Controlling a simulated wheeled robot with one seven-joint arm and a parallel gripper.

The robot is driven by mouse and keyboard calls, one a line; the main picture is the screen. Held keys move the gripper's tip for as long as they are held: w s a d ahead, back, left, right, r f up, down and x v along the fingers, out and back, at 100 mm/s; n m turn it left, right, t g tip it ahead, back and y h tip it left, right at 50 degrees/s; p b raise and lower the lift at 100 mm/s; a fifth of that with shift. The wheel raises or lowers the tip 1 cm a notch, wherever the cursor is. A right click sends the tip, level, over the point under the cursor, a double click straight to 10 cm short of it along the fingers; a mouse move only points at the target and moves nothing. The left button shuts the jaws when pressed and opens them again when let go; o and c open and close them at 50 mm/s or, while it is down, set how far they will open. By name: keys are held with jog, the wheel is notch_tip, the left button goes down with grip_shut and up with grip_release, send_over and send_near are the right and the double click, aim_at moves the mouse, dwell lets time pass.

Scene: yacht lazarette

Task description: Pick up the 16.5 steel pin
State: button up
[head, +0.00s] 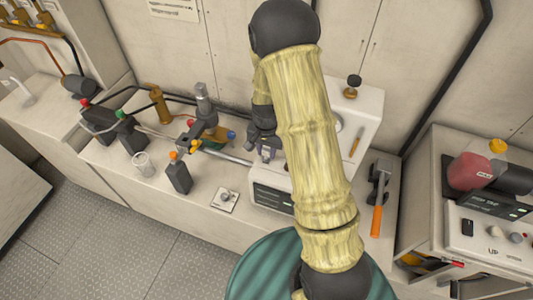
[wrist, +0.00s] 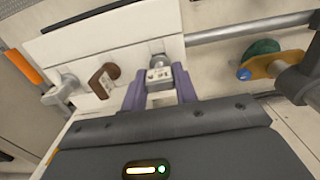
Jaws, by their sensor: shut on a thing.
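In the wrist view, the two purple fingers of my gripper (wrist: 159,92) are shut on a small steel pin (wrist: 158,72) with a pale, marked tag. The marking is too small to read for certain. The pin is at the white top of a boxy unit; I cannot tell whether it touches that surface. In the head view my gripper (head: 266,150) is above the white unit (head: 272,195), partly behind my arm, and the pin is not clear there. A brown tagged piece (wrist: 104,80) and another steel tagged piece (wrist: 60,88) stand left of the held pin.
A hammer with an orange handle (head: 377,218) lies right of the unit. A small white plate with a metal knob (head: 225,199) lies in front. A steel rail (wrist: 250,27) runs behind.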

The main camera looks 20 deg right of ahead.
notch_tip(320, 180, up, 9)
jog(key=shift+f+b, duration=0.1)
jog(key=shift+b, duration=0.8)
